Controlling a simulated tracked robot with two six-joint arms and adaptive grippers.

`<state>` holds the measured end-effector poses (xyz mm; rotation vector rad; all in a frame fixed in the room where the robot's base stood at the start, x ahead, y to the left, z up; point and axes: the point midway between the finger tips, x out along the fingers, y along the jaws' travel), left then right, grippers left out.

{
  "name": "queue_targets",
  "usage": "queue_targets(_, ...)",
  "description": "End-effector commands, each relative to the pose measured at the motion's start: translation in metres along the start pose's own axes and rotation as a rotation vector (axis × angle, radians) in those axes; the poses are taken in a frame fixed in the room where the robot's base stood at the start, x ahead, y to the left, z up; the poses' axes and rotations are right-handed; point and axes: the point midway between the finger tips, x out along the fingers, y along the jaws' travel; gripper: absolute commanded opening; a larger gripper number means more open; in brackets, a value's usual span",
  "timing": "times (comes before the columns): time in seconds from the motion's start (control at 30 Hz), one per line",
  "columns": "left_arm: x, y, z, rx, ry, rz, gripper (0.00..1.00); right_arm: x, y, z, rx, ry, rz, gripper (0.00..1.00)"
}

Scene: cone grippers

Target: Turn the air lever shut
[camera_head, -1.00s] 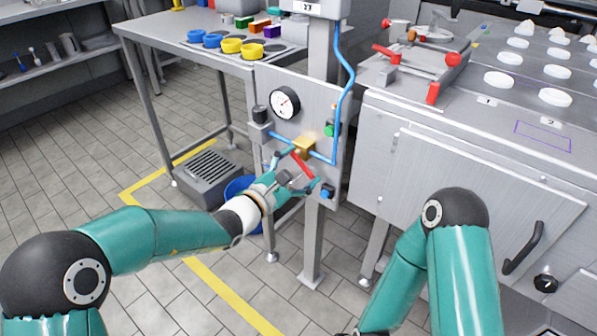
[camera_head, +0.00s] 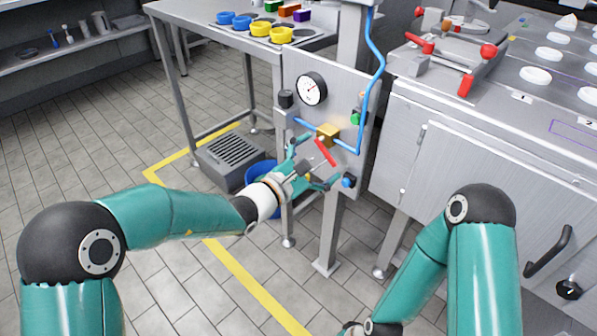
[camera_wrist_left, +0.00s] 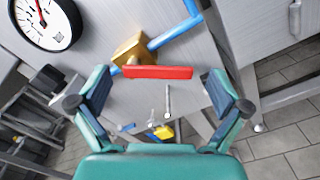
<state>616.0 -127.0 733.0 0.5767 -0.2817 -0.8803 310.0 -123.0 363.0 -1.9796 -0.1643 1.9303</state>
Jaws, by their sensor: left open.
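The red air lever (camera_head: 325,152) sits just below the brass valve body (camera_head: 328,132) on the upright metal panel. In the head view it slopes down to the right, at an angle to the blue pipe. My left gripper (camera_head: 318,162) is open, its two fingers spread to either side of the lever. In the left wrist view the lever (camera_wrist_left: 157,72) lies level across the gap, in front of the brass body (camera_wrist_left: 135,48). Gaps show between the lever's ends and the fingers (camera_wrist_left: 158,92); I see no contact. My right gripper is out of view.
A blue bucket (camera_head: 261,172) stands below. A metal cabinet (camera_head: 460,185) is close on the right.

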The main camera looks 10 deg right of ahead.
Motion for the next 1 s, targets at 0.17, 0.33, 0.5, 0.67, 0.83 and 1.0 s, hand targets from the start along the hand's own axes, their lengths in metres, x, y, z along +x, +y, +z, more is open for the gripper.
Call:
queue_targets(0.17, -0.034, 0.001, -0.001, -0.002, 0.003, 0.002, 1.0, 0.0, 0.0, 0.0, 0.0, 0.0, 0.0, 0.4)
queue_targets(0.33, -0.069, 0.0, -0.001, -0.001, 0.003, 0.001, 1.0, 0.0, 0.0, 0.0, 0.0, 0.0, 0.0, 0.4)
queue_targets(0.5, -0.094, -0.001, -0.001, 0.0, 0.002, 0.0, 1.0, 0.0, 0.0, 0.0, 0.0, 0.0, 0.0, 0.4)
queue_targets(0.67, -0.105, -0.001, -0.001, 0.0, 0.001, 0.0, 1.0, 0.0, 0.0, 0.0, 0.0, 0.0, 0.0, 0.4)
queue_targets(0.83, -0.106, -0.001, 0.0, 0.001, 0.0, -0.001, 1.0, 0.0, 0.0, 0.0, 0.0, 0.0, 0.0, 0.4)
queue_targets(1.0, -0.106, -0.002, 0.0, -0.004, 0.0, -0.001, 0.88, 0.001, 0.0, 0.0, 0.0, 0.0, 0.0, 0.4)
